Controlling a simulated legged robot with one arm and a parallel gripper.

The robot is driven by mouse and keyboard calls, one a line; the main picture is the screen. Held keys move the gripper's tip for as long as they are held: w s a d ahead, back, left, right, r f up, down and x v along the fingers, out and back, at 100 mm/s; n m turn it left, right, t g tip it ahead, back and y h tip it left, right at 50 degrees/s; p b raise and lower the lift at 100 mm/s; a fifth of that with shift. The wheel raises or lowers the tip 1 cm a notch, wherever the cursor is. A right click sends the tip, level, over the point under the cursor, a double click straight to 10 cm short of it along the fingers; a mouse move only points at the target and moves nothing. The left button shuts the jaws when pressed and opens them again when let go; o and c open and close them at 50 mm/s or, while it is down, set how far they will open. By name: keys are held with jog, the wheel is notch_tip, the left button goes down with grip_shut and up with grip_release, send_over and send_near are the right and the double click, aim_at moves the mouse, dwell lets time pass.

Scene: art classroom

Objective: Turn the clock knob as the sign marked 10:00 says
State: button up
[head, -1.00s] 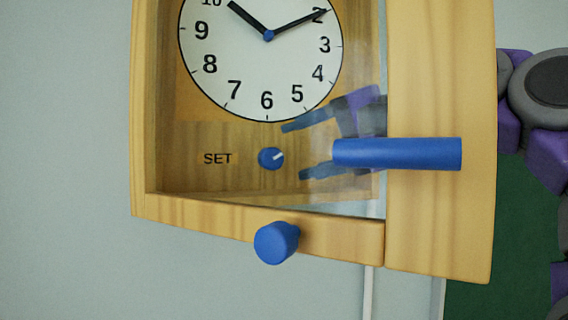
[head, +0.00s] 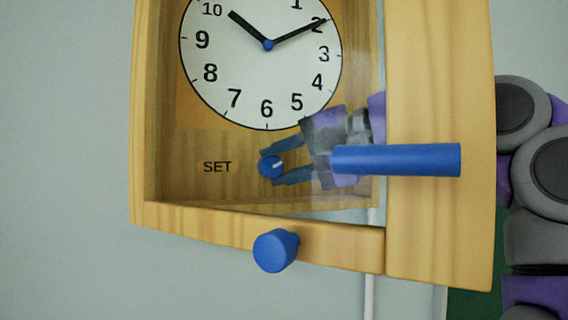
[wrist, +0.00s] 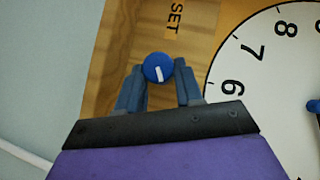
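The blue clock knob (head: 270,167) with a white line sits beside the word SET, below the clock face (head: 255,85). The short hand points near 10 and the long hand at 2. My gripper (head: 269,166) has its fingers open on either side of the knob. In the wrist view the knob (wrist: 158,68) lies between the fingertips, with small gaps or light contact; I cannot tell which. In the head view my gripper shows through clear glass. No sign marked 10:00 is in view.
A wooden door frame (head: 438,230) with a blue bar handle (head: 400,160) stands at the right, in front of part of my arm. A blue round peg (head: 275,251) sticks out from the case's lower edge (head: 210,222). Plain wall lies to the left.

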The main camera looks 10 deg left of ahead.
jog(key=shift+f, duration=0.1)
jog(key=c, duration=0.4)
jog(key=shift+s+r+p, duration=0.1)
jog(key=shift+r+p, duration=0.4)
jog(key=shift+p, duration=0.4)
jog(key=shift+c, duration=0.2)
jog(key=n+h+p, duration=0.1)
jog(key=p, duration=0.1)
jog(key=shift+p, duration=0.3)
jog(key=shift+a+f+n+t+h+p, duration=0.1)
jog(key=shift+f+n+t+h+p, duration=0.15)
jog(key=shift+h, duration=0.35)
jog(key=o, duration=1)
